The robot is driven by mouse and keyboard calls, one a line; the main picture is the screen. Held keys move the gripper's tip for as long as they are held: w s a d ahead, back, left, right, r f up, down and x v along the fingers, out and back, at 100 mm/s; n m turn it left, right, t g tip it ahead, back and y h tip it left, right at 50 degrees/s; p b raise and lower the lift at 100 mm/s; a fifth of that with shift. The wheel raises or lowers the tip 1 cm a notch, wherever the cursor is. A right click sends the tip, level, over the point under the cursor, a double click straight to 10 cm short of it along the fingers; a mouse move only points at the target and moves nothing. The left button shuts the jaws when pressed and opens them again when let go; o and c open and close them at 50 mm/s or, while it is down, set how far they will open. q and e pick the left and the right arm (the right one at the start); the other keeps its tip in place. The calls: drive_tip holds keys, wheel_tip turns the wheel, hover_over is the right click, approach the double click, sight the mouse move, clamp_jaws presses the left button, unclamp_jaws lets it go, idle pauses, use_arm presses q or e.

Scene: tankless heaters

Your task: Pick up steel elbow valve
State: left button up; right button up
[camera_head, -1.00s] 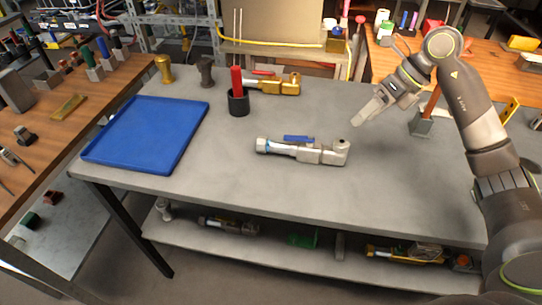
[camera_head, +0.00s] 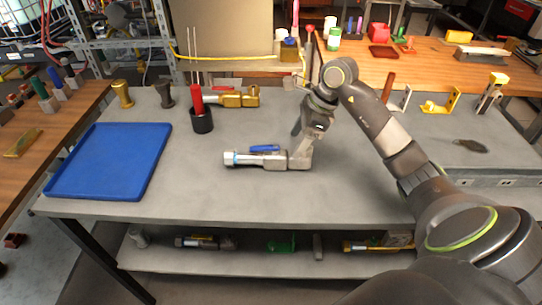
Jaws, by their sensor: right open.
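The steel elbow valve (camera_head: 270,159) lies on the grey table (camera_head: 180,206), its hex end to the left and its elbow end to the right. It has a blue lever handle on top. My right gripper (camera_head: 300,146) points down at the elbow end, with its fingers open close to or around it. The arm and fingers partly cover that end, and I cannot tell whether they touch it. My left gripper is not in view.
A blue tray (camera_head: 108,160) lies at the left of the table. Brass and dark fittings (camera_head: 122,93) stand at the back left. The front middle is clear.

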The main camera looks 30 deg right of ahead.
sight(288, 153)
drive_tip(key=shift+x, duration=1.15)
drive_tip(key=p+x, duration=0.2)
drive_tip(key=x, duration=0.2)
drive_tip(key=shift+w+a+f, duration=0.15)
drive_tip(key=shift+a+f, duration=0.05)
drive_tip(key=shift+f, duration=0.3)
drive_tip(key=shift+w+r, duration=0.1)
drive_tip(key=shift+w, duration=0.05)
clamp_jaws()
